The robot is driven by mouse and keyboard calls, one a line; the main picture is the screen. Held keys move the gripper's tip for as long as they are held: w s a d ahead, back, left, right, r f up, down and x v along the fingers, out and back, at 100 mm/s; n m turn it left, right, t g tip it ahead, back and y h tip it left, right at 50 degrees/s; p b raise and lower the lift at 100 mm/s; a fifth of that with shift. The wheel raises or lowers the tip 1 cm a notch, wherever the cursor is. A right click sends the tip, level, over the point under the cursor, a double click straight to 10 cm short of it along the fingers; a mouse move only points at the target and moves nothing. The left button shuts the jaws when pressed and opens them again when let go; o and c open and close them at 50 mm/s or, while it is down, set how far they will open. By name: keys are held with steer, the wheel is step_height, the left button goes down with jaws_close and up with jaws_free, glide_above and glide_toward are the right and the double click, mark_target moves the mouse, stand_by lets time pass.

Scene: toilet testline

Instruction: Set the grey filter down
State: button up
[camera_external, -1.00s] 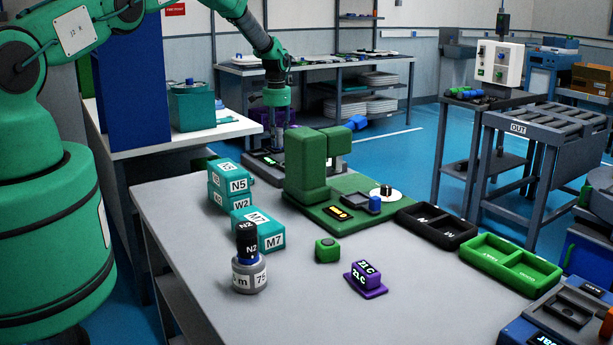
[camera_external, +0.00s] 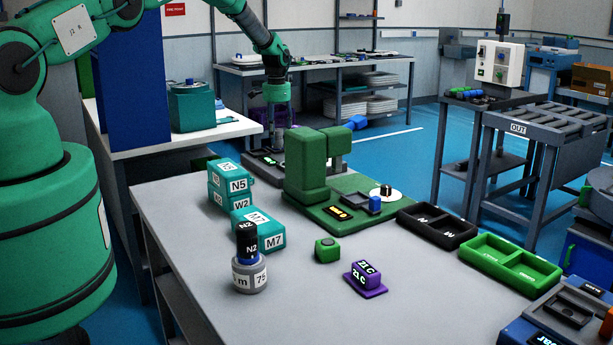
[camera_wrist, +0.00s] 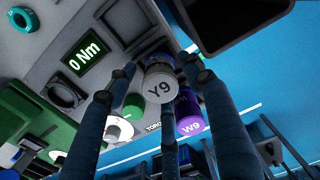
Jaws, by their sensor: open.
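In the wrist view a light grey cylinder marked Y9 (camera_wrist: 163,87), which looks like the grey filter, shows between the dark fingers of my gripper (camera_wrist: 160,72). The fingers are open around it; I cannot tell whether any touches it. In the external view my gripper (camera_external: 278,128) points down behind the green machine, over the grey test unit (camera_external: 262,158). The machine hides part of that spot, and the grey filter cannot be made out there. A display reading 0 Nm (camera_wrist: 87,56) is beside the fingers in the wrist view.
A purple piece marked W9 (camera_wrist: 189,124) and a green round button (camera_wrist: 134,105) are close to the fingers. The green machine (camera_external: 306,165) stands in front of my gripper.

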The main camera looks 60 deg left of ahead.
step_height(320, 180, up, 10)
steer(key=shift+r+b, duration=0.2)
steer(key=shift+b, duration=0.1)
stand_by(0.8)
